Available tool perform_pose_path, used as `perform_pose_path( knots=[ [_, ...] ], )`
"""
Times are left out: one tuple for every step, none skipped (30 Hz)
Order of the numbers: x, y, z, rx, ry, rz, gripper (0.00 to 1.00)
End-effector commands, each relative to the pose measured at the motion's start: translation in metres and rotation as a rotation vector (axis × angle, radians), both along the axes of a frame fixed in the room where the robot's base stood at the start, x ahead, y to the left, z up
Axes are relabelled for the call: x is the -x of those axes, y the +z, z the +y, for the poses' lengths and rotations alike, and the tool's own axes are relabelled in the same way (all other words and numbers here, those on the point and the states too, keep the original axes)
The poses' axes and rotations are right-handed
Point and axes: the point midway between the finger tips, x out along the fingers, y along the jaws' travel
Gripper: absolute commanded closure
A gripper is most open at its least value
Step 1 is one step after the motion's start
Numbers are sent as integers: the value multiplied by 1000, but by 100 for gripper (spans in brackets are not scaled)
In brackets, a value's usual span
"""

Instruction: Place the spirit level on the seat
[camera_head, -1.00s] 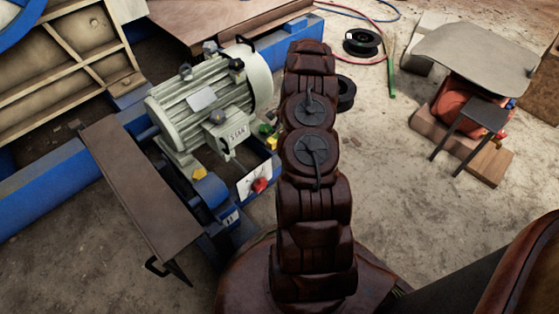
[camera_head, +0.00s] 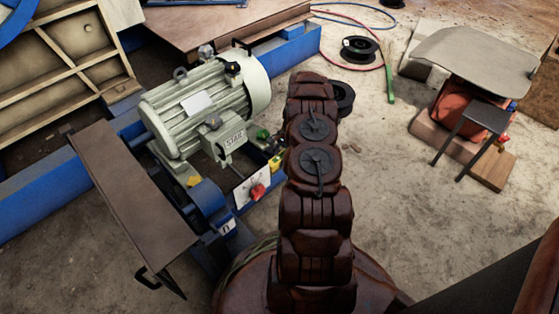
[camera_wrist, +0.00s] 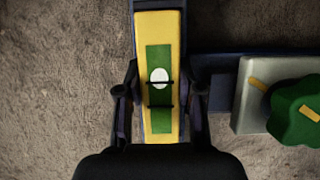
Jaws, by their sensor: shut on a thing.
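The spirit level (camera_wrist: 160,94) is a yellow bar with a green vial window, a white bubble and two dark lines. It lies lengthwise up the middle of the wrist view. My gripper (camera_wrist: 160,100) is shut on it, one finger on each side. I cannot tell for sure which thing is the seat. A small dark stool-like piece with thin legs (camera_head: 486,117) stands at the right, beside a broad grey curved panel (camera_head: 475,52) over an orange object.
A grey-green motor (camera_head: 200,105) stands left of my arm. A brown plate (camera_head: 130,185) lies at the left front. A red knob (camera_head: 257,191) shows near the arm. The wrist view shows a green knob (camera_wrist: 298,110) on a grey box at right. Open floor lies between arm and stool.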

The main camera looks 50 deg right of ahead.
Motion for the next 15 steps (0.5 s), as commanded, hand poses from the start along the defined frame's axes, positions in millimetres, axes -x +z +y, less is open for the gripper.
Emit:
perform_pose_path(
  knots=[
    [0,-1,0,0,0,-1,100],
    [0,-1,0,1,0,-1,100],
    [0,0,0,1,0,-1,100],
    [0,0,0,1,0,-1,100],
    [-1,0,0,1,0,-1,100],
    [-1,0,0,1,0,-1,100],
    [-1,0,0,1,0,-1,100],
    [-1,0,0,1,0,-1,100],
    [-1,-1,0,1,1,-1,100],
    [-1,-2,0,1,1,-1,100],
    [-1,-3,0,1,1,-1,100],
    [0,-2,0,1,1,-1,59],
    [-1,-2,-1,1,1,-1,56],
    [0,-2,0,1,1,-1,53],
    [0,-2,0,1,1,-1,49]
  ],
)
